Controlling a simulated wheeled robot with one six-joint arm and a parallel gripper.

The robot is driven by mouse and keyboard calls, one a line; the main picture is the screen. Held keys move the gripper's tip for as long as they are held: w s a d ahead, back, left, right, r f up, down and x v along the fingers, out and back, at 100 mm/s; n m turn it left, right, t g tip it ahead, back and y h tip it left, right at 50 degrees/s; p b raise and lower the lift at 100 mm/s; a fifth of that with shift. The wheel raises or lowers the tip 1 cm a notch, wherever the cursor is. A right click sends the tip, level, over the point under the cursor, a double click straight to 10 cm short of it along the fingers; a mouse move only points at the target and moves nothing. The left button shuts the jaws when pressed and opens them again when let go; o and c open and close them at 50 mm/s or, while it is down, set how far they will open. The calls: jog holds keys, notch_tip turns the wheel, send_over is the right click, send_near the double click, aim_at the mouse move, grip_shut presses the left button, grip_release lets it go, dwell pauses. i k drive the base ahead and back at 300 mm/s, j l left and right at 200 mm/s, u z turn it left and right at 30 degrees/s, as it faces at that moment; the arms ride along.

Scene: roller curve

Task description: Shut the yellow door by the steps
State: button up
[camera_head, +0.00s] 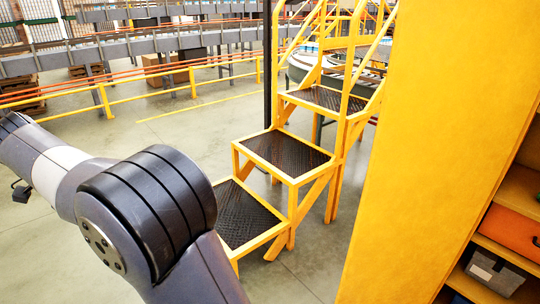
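A wide flat yellow panel (425,150), which looks like the yellow door, stands upright at the right, close to me. It stands open, with shelves showing to its right. Its hinge and handle cannot be made out. The yellow steps (285,172) with dark ribbed treads are just left of it, and the panel hides part of their right side. My arm reaches in from the left and down past the lower edge. My gripper is out of the frame, so its state and its distance from the door are hidden.
Yellow shelves (508,252) at the lower right hold an orange bin (512,232) and a grey box (495,270). A yellow rail (150,84) and conveyors (130,48) run across the back. A thin dark post stands behind the steps. Grey floor (200,130) is clear left of the steps.

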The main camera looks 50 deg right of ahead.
aim_at(461, 86)
jog(key=i+l+z, duration=0.15)
jog(key=i+z, duration=0.8)
jog(key=z, duration=2.3)
